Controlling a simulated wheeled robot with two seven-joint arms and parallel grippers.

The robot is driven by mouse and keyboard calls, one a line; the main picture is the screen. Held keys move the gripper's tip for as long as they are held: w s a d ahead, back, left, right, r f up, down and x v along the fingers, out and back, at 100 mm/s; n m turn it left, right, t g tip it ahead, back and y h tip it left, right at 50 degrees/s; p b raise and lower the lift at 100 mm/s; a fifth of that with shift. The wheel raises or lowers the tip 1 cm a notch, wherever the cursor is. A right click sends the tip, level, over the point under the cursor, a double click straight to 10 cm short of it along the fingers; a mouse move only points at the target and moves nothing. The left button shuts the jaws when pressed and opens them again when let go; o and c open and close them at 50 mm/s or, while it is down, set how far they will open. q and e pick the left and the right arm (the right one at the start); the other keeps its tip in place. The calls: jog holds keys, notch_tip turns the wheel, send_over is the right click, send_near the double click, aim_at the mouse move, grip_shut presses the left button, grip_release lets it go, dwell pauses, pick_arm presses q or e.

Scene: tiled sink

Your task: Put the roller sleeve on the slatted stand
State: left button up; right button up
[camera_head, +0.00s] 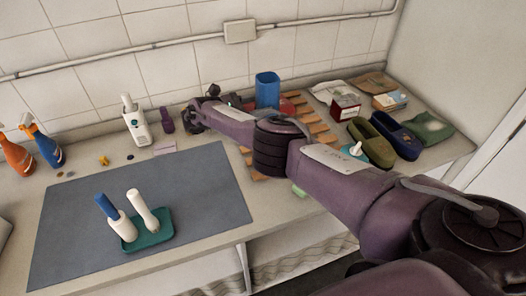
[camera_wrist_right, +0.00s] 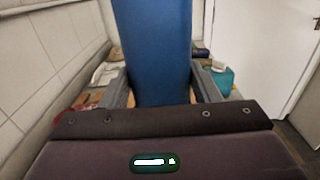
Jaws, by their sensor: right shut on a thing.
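The roller sleeve (camera_head: 268,90) is a blue cylinder, upright in the head view, and it fills the middle of the right wrist view (camera_wrist_right: 155,45). My right gripper (camera_wrist_right: 162,88) is shut on it, with a finger on each side. In the head view my right forearm hides its lower end and the fingertips. The slatted stand (camera_head: 317,127) has orange-brown wooden slats and lies on the counter behind my arm, partly covered by it. The sleeve shows over the stand's back left part; I cannot tell whether it touches the slats. My left gripper is not in view.
A red thing (camera_head: 288,106) lies beside the sleeve. Right of the stand are a red box (camera_head: 345,107), an olive shoe-like tray (camera_head: 371,144), a dark blue one (camera_head: 397,134) and packets. A grey mat (camera_head: 85,215) with a teal tray (camera_head: 154,232) lies front left.

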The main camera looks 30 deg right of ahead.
notch_tip(320, 180, down, 18)
jog(key=b, duration=1.6)
jog(key=shift+w+b, duration=0.1)
jog(key=shift+b, duration=0.2)
jog(key=shift+r, duration=0.1)
jog(key=shift+f, duration=0.2)
jog(key=o, duration=1.2)
